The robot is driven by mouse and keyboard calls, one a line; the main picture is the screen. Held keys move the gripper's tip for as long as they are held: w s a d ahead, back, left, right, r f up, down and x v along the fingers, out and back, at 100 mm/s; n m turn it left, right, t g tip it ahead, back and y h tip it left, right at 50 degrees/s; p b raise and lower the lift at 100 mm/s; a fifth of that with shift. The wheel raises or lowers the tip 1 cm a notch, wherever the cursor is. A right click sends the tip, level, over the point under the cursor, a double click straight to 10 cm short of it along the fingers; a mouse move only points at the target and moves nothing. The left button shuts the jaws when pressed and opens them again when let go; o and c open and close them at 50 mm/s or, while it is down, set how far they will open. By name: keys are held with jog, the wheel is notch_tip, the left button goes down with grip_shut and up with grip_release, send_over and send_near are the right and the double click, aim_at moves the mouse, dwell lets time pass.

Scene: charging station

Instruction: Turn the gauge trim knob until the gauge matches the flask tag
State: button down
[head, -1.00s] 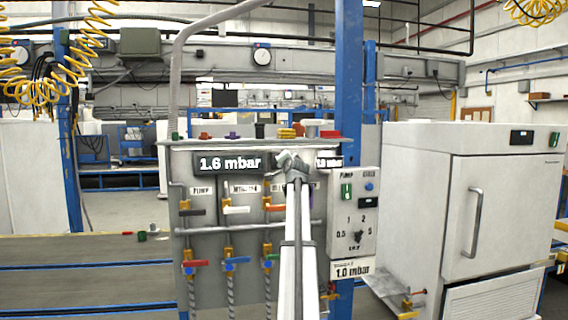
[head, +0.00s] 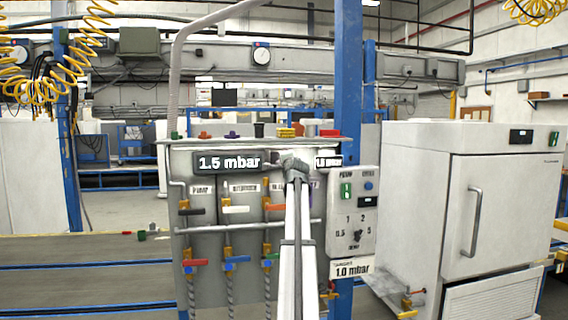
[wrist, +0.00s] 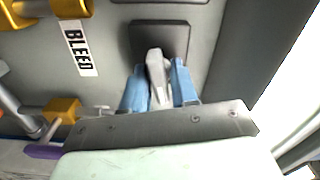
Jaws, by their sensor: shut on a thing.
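The main gauge display (head: 229,162) on the grey panel reads 1.5 mbar. A white tag (head: 351,269) at the panel's lower right reads 1.0 mbar; its small top line is unclear. My gripper (head: 296,163) is at the panel, right of the main display, and hides what it touches in the head view. In the wrist view, my gripper's blue fingers (wrist: 158,88) are shut on a light grey knob (wrist: 155,66). The knob stands on a dark square plate (wrist: 175,36), right of the BLEED label.
A smaller display (head: 328,161) is partly hidden by my gripper. Handled valves (head: 236,209) crowd the panel's left and middle. A switch box (head: 354,212) sits right of my arm. A white oven-like cabinet (head: 503,200) stands further right.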

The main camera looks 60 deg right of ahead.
jog(key=c, duration=1.1)
grip_release()
jog(key=v, duration=1.4)
